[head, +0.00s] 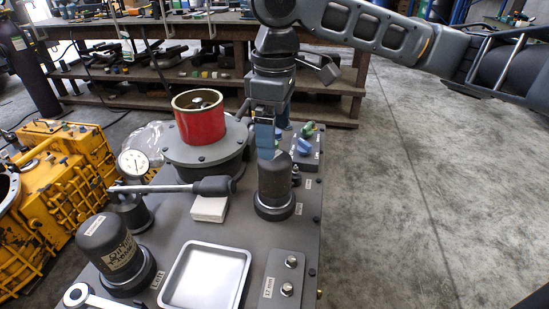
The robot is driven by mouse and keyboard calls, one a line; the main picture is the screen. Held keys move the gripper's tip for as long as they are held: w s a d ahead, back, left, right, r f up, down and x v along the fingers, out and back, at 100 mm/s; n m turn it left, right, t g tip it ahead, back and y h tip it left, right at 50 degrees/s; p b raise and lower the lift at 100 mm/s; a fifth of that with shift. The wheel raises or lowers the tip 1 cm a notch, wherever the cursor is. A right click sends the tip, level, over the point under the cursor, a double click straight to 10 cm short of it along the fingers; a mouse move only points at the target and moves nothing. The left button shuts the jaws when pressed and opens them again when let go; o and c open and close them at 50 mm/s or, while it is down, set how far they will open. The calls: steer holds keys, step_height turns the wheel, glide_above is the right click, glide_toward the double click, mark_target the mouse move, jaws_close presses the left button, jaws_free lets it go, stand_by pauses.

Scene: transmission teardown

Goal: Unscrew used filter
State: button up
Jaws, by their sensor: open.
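Two dark cylindrical canisters that look like filters stand upright on the grey bench top. One canister (275,185) is right of centre on a round base, with small labels too small to read. The other canister (112,246), at the front left, bears a pale printed label. I cannot tell from the picture which one is the used filter. My gripper (266,152) points down with blue fingers at the top of the right canister. It is open; the fingers partly overlap the canister's top, and I cannot tell whether they touch it.
A red cylinder (199,118) sits on a round grey housing behind. A dial gauge (133,163), a black-handled wrench (205,187), a white block (209,208), an empty metal tray (170,290) and a bolt plate (283,276) share the bench. Open floor (420,200) lies right.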

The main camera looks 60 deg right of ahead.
mark_target(275, 161)
steer(key=m, duration=0.3)
steer(key=shift+m, duration=0.4)
steer(key=m+b, duration=0.1)
steer(key=m, duration=0.3)
steer(key=shift+m, duration=0.3)
step_height(275, 161, down, 8)
steer(key=b, duration=0.4)
steer(key=shift+r, duration=0.25)
steer(key=shift+c, duration=0.2)
steer(key=c, duration=1.7)
steer(key=shift+o, duration=0.2)
steer(key=n, duration=0.4)
steer(key=shift+n, duration=0.3)
